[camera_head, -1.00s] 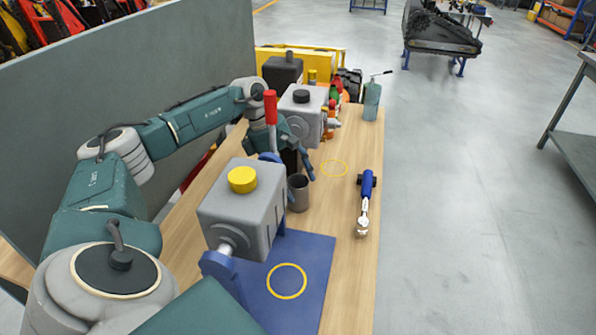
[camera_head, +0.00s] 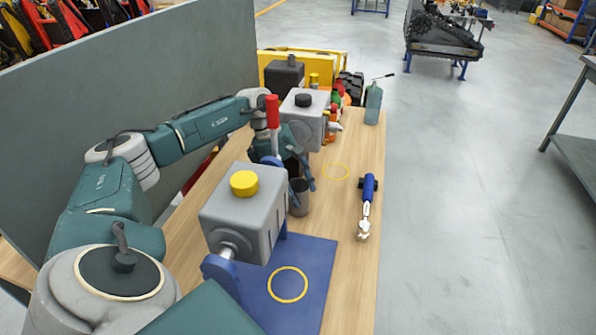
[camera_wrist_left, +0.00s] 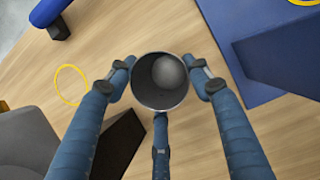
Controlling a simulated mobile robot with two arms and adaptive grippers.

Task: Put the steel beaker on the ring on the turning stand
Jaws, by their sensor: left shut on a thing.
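The steel beaker (camera_head: 300,198) is a grey open cup, upright by the right side of the grey box with the yellow knob. My left gripper (camera_head: 305,182) is shut on it. In the left wrist view, its blue fingers surround the beaker (camera_wrist_left: 150,97) at the rim, and a grey round shape shows inside. A yellow ring (camera_head: 288,301) is marked on a flat blue plate (camera_head: 318,262), nearer than the beaker. Another yellow ring (camera_head: 336,179) is on the wooden table, beyond and right of the beaker. I cannot tell whether the beaker touches the table. My right gripper is out of view.
The grey box with yellow knob (camera_head: 240,222) stands close left of the beaker. A second grey box (camera_head: 303,128) and a red handle (camera_head: 272,112) are behind. A blue-handled tool (camera_head: 367,195) lies right. A teal bottle (camera_head: 373,103) stands at the far table edge.

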